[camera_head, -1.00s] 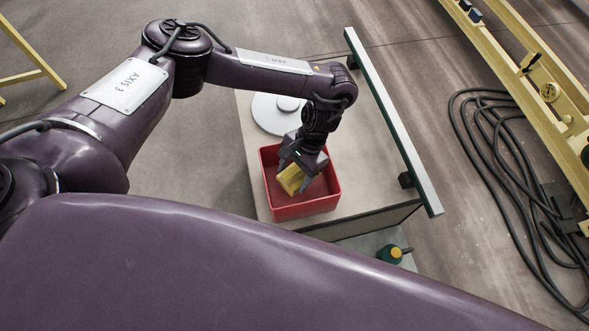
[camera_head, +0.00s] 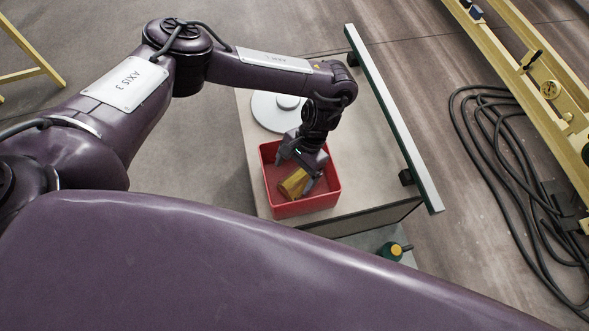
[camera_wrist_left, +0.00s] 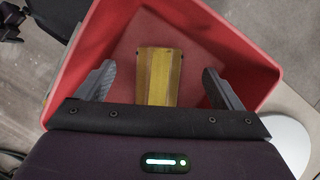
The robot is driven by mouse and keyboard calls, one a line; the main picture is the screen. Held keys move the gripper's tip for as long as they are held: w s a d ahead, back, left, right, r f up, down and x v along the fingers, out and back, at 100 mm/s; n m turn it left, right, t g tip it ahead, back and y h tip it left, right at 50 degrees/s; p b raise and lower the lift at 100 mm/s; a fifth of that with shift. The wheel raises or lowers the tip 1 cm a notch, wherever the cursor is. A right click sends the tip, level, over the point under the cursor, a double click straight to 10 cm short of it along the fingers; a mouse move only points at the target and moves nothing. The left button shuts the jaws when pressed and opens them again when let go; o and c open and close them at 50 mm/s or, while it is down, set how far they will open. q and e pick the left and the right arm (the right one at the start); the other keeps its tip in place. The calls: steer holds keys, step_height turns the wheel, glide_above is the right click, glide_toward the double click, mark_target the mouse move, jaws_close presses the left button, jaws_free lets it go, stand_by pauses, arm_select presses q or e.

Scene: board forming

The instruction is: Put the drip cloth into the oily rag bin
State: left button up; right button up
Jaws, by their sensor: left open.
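The drip cloth (camera_head: 293,184) shows as a yellow, folded, block-like piece inside the red oily rag bin (camera_head: 308,205). In the left wrist view the cloth (camera_wrist_left: 158,78) appears against the bin's floor, within its walls (camera_wrist_left: 232,45). My left gripper (camera_head: 294,172) is over the bin with its fingers reaching down inside. It is open; in the wrist view its fingers (camera_wrist_left: 158,72) stand on either side of the cloth with a gap at each side. The cloth's near end is hidden behind the gripper body. My right gripper is not in view.
The bin stands on a pale bench top (camera_head: 350,195) beside a white round dish (camera_head: 270,112). A long rail (camera_head: 395,120) runs along the bench's right edge. A green and yellow container (camera_head: 390,251) stands below the bench. Black hose (camera_head: 500,180) lies coiled on the floor.

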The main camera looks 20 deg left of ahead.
arm_select(q)
steer(key=p+v, duration=0.1)
steer(key=v, duration=0.6)
steer(key=shift+w+r, duration=0.15)
steer(key=shift+r, duration=0.2)
stand_by(0.4)
